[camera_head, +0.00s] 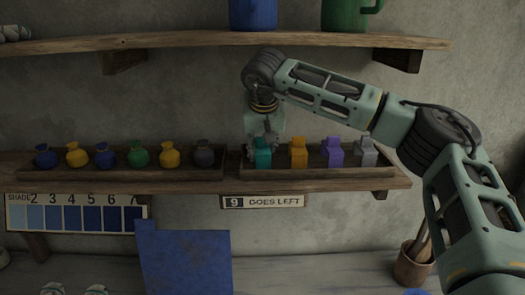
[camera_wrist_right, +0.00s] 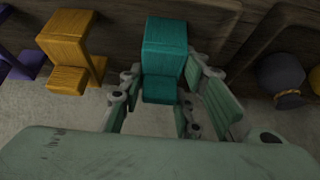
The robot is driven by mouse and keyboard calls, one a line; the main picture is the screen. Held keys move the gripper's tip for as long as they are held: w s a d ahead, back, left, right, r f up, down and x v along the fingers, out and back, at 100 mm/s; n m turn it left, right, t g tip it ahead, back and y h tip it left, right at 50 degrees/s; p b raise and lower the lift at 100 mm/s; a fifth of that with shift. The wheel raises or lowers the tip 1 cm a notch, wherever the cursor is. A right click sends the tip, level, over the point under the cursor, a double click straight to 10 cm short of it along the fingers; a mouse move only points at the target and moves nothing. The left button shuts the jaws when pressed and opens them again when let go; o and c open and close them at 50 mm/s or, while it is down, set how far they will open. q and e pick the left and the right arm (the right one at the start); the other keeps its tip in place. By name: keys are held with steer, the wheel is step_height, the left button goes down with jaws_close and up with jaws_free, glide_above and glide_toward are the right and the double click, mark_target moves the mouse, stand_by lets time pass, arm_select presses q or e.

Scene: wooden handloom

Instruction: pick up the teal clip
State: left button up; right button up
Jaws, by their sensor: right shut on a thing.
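The teal clip (camera_head: 263,152) stands upright in the right-hand tray (camera_head: 320,172) on the lower shelf, at the tray's left end. My right gripper (camera_head: 262,148) reaches down to it from above and is shut on it. In the right wrist view the teal clip (camera_wrist_right: 164,60) sits between the two fingers of the gripper (camera_wrist_right: 160,100). I cannot tell whether the clip is off the tray floor. My left gripper does not show.
An orange clip (camera_head: 298,152), a purple clip (camera_head: 334,151) and a grey clip (camera_head: 367,152) stand to the right in the same tray. An upper shelf (camera_head: 180,39) hangs above.

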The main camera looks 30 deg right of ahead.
steer(key=c, duration=0.3)
steer(key=shift+r, duration=0.1)
steer(key=shift+s+a+r, duration=0.2)
steer(key=shift+s+r, duration=0.2)
steer(key=shift+r, duration=0.05)
steer(key=s+a+r, duration=0.2)
steer(key=s+r, duration=0.1)
steer(key=s, duration=0.3)
steer(key=s+a+r, duration=0.3)
steer(key=s+r, duration=0.1)
steer(key=s, duration=0.2)
steer(key=shift+a+p, duration=0.3)
steer(key=shift+a, duration=0.05)
steer(key=shift+w+f, duration=0.1)
